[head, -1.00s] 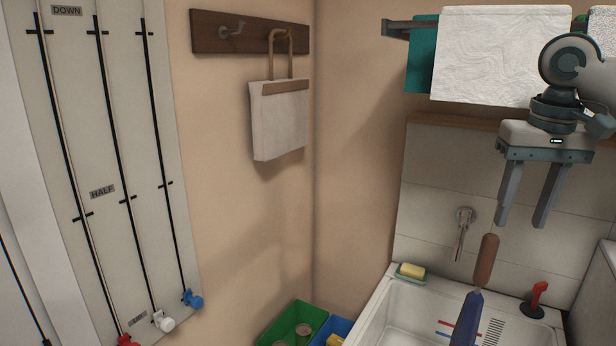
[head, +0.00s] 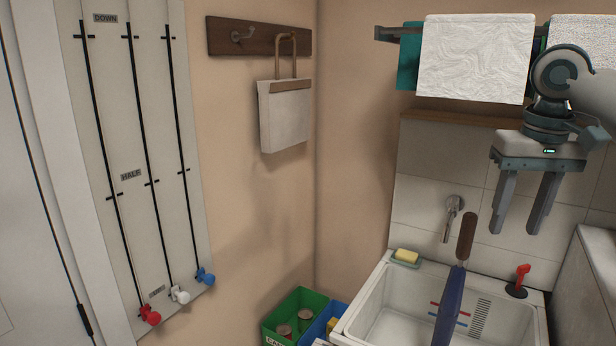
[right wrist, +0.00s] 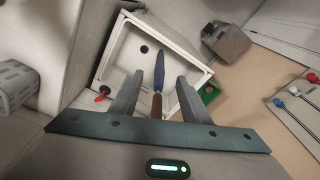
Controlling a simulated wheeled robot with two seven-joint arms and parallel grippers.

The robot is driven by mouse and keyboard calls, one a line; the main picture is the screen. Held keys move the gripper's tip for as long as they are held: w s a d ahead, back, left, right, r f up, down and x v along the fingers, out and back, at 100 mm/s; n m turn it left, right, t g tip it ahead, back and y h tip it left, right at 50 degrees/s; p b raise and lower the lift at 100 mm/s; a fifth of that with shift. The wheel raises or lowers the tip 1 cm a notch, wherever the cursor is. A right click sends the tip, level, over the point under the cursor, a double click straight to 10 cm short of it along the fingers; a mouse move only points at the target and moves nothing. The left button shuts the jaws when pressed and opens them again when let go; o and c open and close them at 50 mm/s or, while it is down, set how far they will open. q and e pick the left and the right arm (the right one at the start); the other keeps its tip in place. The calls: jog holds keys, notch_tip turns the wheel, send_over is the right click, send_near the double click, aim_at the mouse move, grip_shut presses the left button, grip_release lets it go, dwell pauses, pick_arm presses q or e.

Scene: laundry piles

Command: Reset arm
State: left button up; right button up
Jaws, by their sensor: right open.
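My right gripper (head: 518,231) is open and empty in the head view. It hangs fingers down in front of the tiled wall, above and beyond the sink's right part in the picture. Its fingers also show in the right wrist view (right wrist: 160,77), with a blue tool with a brown handle (right wrist: 158,75) seen between them, farther off. In the head view this blue tool (head: 450,305) stands upright and tilted over the white sink (head: 385,285), left of the gripper and apart from it. My left gripper is not in view.
A rail with hanging towels (head: 475,58) is above the sink. Soap (head: 406,257) and a red-handled plunger (head: 519,279) sit on the sink rim. Green (head: 290,312) and blue bins (head: 325,318) stand left of it. A cord board (head: 140,150) and hooked bag (head: 284,115) hang on the left wall.

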jog(key=w+a+f+n, duration=0.3)
jog(key=a+f, duration=0.4)
jog(key=f, duration=0.6)
jog(key=s+a+f+n+y, duration=0.1)
jog(key=s+a+f, duration=0.3)
jog(key=f, duration=0.5)
jog(key=s+a+f+n+t+y, duration=0.1)
jog(key=s+a+f+n, duration=0.1)
jog(key=a+f, duration=0.6)
jog(key=s+a+f+n+y, duration=0.1)
jog(key=s+a+f+y, duration=0.2)
jog(key=f, duration=0.7)
jog(key=s+d+f+m+h, duration=0.1)
jog(key=s+d+f+h, duration=0.15)
jog(key=s+f, duration=0.45)
jog(key=s+d+f+m+t+h, duration=0.15)
jog(key=s+d, duration=0.25)
jog(key=s, duration=0.7)
jog(key=s+d+f+m+h, duration=0.1)
jog(key=s+d+f, duration=0.2)
jog(key=s+f, duration=0.4)
notch_tip(320, 180, down, 27)
jog(key=s+g+b, duration=0.1)
jog(key=s+g, duration=0.1)
jog(key=s+d+f+b, duration=0.1)
jog(key=s+d+f, duration=0.2)
jog(key=s+f, duration=1.5)
notch_tip(320, 180, down, 2)
jog(key=shift+g+b, duration=0.35)
jog(key=shift+g, duration=0.1)
